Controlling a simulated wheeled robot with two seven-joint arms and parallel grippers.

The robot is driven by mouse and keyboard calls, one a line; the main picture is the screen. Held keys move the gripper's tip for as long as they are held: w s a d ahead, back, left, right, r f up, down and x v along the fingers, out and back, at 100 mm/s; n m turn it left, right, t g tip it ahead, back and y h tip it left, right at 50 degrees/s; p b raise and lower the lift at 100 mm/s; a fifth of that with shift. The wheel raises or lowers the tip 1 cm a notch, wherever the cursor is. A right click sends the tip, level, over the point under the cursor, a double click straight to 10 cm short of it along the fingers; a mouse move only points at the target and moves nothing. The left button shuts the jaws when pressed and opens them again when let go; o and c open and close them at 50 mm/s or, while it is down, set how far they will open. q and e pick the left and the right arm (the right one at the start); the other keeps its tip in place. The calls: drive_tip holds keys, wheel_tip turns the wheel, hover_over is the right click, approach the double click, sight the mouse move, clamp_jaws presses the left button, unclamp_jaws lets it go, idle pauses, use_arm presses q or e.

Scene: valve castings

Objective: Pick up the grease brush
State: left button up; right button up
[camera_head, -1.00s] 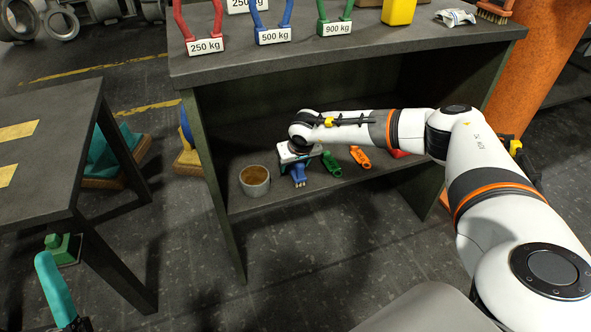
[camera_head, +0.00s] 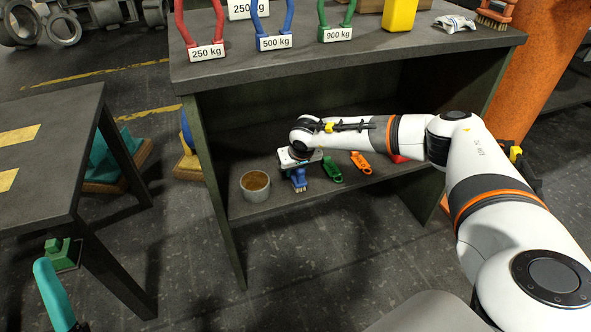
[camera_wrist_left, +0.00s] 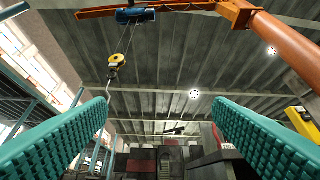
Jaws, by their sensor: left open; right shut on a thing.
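The grease brush (camera_head: 298,179) has a blue handle with pale bristles at its lower end. It is upright with bristles down, at the front of the low shelf (camera_head: 285,202). My right gripper (camera_head: 297,167) is above it and shut on its handle; the wrist hides the handle's top. I cannot tell whether the bristles touch the shelf. My left gripper shows one teal finger (camera_head: 53,294) at the bottom left of the head view. In the left wrist view, the left gripper (camera_wrist_left: 160,112) is open and empty, with its fingers wide apart.
A grey pot (camera_head: 255,194) with brown contents stands left of the brush. A green tool (camera_head: 331,167) and an orange tool (camera_head: 361,163) lie to its right. The bench top (camera_head: 350,58) overhangs my right arm. A dark table (camera_head: 50,160) stands at the left.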

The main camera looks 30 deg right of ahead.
drive_tip(key=shift+r, duration=0.35)
wheel_tip(320, 180, up, 4)
drive_tip(key=shift+r+p, duration=0.15)
drive_tip(key=shift+p, duration=0.8)
wheel_tip(320, 180, up, 4)
drive_tip(key=shift+r+p, duration=0.1)
drive_tip(key=shift+p, duration=0.5)
use_arm(q)
drive_tip(key=w+f+g+y, duration=0.3)
drive_tip(key=w+f+g, duration=0.3)
drive_tip(key=f+g, duration=0.2)
drive_tip(key=shift+f+g, duration=0.3)
drive_tip(key=shift+f, duration=0.75)
use_arm(e)
drive_tip(key=shift+r, duration=0.35)
use_arm(q)
drive_tip(key=shift+a, duration=0.1)
use_arm(e)
drive_tip(key=o, duration=0.3)
drive_tip(key=shift+c, duration=0.7)
